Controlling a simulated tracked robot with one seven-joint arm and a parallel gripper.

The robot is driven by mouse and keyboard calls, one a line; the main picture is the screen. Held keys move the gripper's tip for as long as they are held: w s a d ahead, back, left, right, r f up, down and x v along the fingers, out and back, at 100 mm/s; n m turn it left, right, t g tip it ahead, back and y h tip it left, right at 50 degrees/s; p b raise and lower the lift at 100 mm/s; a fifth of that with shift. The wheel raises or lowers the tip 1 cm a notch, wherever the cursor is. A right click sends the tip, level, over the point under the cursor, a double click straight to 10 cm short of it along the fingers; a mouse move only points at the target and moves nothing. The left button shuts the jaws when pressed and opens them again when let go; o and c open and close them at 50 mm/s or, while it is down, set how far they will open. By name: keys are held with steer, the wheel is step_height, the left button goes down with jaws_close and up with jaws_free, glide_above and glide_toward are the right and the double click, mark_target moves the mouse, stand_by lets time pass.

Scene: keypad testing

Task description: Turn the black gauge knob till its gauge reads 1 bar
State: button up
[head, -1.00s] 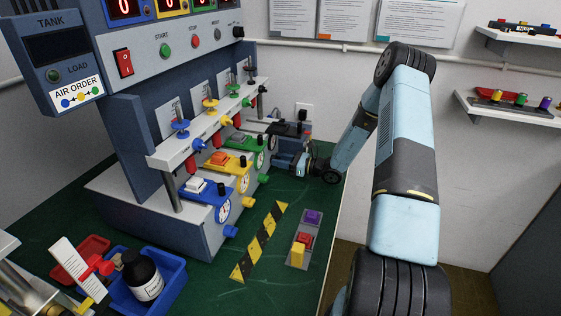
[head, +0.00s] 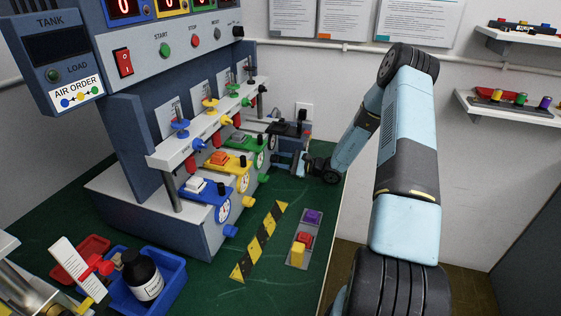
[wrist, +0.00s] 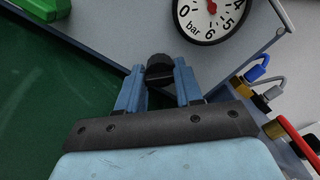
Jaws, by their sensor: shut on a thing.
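The black knob (wrist: 159,68) sits between the two blue fingers of my gripper (wrist: 157,80) in the wrist view, and the fingers are shut on it. A round white gauge (wrist: 208,22) marked "bar" is above and right of the knob on a grey panel. Its upper part is cut off. A red needle shows near its hub, but I cannot tell the reading. In the head view my gripper (head: 287,161) is at the far end of the valve bench, and the knob and its gauge cannot be made out there.
The bench (head: 150,222) carries blue, yellow and green valve stations beside my gripper. In the wrist view, coloured plugs and cables (wrist: 258,80) are close on the right and a green block (wrist: 36,18) is at upper left.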

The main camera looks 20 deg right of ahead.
steer(key=shift+a+n, duration=0.1)
steer(key=shift+n, duration=1.2)
steer(key=shift+s+f, duration=0.1)
steer(key=o, duration=1)
steer(key=shift+o, duration=0.2)
steer(key=v, duration=1.3)
steer(key=shift+s+d, duration=0.15)
steer(key=shift+d, duration=0.2)
steer(key=shift+s, duration=0.1)
